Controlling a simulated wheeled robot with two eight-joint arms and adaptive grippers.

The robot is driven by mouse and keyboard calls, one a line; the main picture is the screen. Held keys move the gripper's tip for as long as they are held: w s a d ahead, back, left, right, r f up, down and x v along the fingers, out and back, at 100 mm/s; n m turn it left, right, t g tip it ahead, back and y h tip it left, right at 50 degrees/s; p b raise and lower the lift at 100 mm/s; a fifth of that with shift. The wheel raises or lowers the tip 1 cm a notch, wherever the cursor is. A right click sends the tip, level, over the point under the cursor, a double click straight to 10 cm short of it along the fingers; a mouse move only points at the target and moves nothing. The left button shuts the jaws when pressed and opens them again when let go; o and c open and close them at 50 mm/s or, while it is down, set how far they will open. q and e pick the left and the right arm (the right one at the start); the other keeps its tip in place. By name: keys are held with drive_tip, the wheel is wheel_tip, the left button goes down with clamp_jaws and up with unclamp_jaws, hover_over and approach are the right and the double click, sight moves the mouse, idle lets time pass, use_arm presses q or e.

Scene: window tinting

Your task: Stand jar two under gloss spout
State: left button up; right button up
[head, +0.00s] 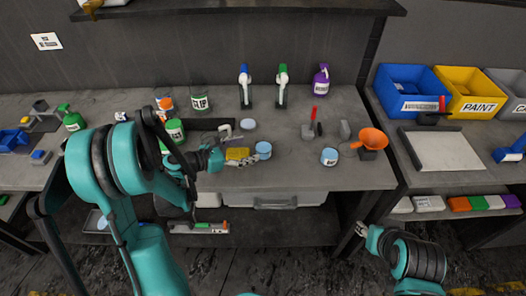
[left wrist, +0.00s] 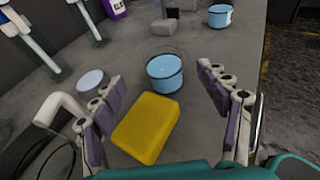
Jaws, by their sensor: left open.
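A light-blue jar (head: 263,150) stands on the bench just beyond my left gripper (head: 250,151). In the left wrist view this jar (left wrist: 164,76) is upright, ahead of the open, empty fingers. A second blue jar (head: 329,157) stands farther right, also in the left wrist view (left wrist: 220,16). I cannot read which is jar two.
A yellow sponge (left wrist: 145,128) lies between the left fingers and the near jar. Bench space between stands and jars looks mostly clear.

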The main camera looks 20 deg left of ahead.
sight(260, 147)
use_arm(q)
drive_tip(key=x, duration=0.2)
drive_tip(key=b+x, duration=0.1)
drive_tip(key=x, duration=0.1)
drive_tip(key=b+x, duration=0.1)
drive_tip(key=x, duration=0.1)
drive_tip(key=shift+d+f, duration=0.15)
drive_tip(key=shift+f, duration=0.2)
drive_tip(key=shift+s+r, duration=0.1)
drive_tip(key=c, duration=1.4)
